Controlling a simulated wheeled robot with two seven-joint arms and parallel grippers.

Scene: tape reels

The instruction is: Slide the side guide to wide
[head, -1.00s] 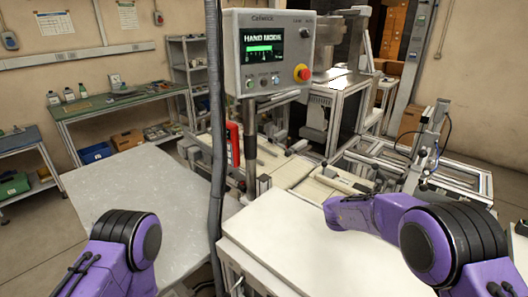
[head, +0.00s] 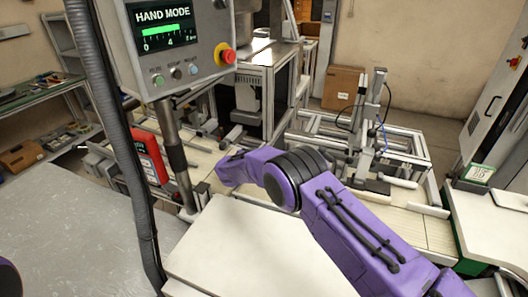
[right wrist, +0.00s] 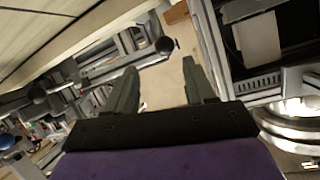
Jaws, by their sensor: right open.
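A pale conveyor (head: 408,224) with metal side rails runs behind the white table in the head view. I cannot tell for sure which rail is the side guide. In the right wrist view a metal rod with a dark round knob (right wrist: 165,45) lies just beyond my right gripper (right wrist: 160,68). A second dark knob (right wrist: 38,95) shows at the left. My right gripper is open and empty, its two fingers apart and clear of the knob. My left gripper is out of view.
A control panel (head: 175,45) reading HAND MODE hangs on a post (head: 175,150) left of my right arm. A thick grey hose (head: 110,130) runs down beside it. A metal frame (head: 372,130) stands at the back right. The white table (head: 250,255) is bare.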

